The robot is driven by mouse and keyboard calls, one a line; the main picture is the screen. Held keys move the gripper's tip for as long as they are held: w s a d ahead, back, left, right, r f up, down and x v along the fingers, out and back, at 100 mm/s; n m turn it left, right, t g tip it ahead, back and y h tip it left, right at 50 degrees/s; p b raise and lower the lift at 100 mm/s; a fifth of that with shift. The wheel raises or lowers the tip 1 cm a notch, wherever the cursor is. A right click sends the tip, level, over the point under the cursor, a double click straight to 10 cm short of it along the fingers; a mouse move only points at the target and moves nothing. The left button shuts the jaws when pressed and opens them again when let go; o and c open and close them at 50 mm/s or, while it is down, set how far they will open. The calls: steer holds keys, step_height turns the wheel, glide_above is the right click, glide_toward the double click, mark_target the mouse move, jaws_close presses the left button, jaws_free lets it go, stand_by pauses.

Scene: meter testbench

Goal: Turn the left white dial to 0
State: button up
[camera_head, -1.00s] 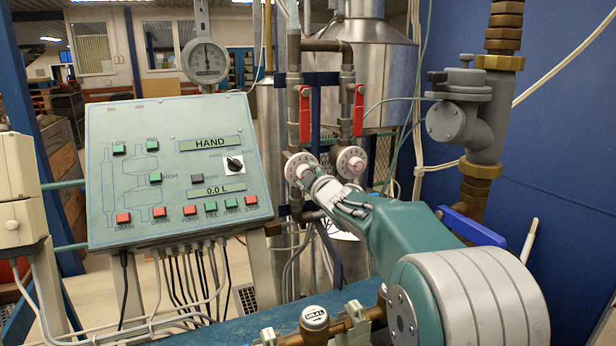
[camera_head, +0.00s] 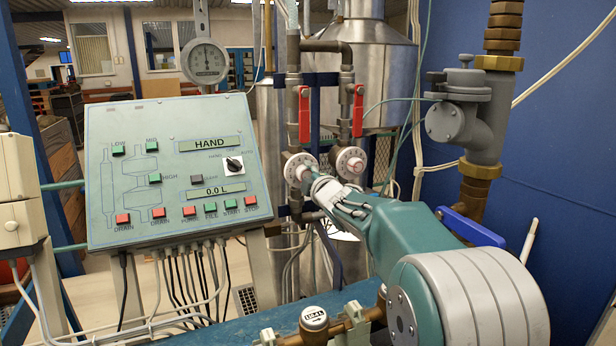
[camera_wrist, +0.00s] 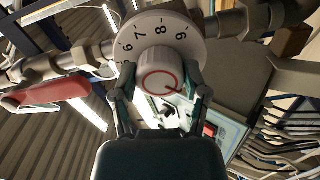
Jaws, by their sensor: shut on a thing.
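The left white dial (camera_head: 293,161) is a round white disc with numbers and a protruding knob, mounted on the left pipe below a red handle. In the wrist view the left dial's disc (camera_wrist: 192,27) shows 6, 7, 8 and 9 along its visible edge. Its white knob (camera_wrist: 158,72) has a red ring and a short red line toward the lower right. My gripper (camera_wrist: 162,82) is shut on the knob, one finger on each side. In the head view my gripper (camera_head: 306,181) reaches the dial from the lower right. The rest of the dial's numbers are hidden.
A similar right white dial (camera_head: 352,161) sits close beside, just above my gripper. Red handles (camera_head: 304,113) hang above both dials. A control panel (camera_head: 170,170) stands at left. A blue lever (camera_head: 470,227) and grey valve (camera_head: 462,115) are at right.

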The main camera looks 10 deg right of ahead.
steer(key=shift+a+f, duration=0.1)
steer(key=shift+f, duration=0.15)
steer(key=o, duration=1.1)
steer(key=shift+o, duration=0.2)
steer(key=shift+a, duration=0.1)
steer(key=shift+r, duration=0.1)
steer(key=shift+s, duration=0.35)
steer(key=s+d, duration=0.2)
steer(key=s, duration=0.9)
steer(key=shift+d, duration=0.15)
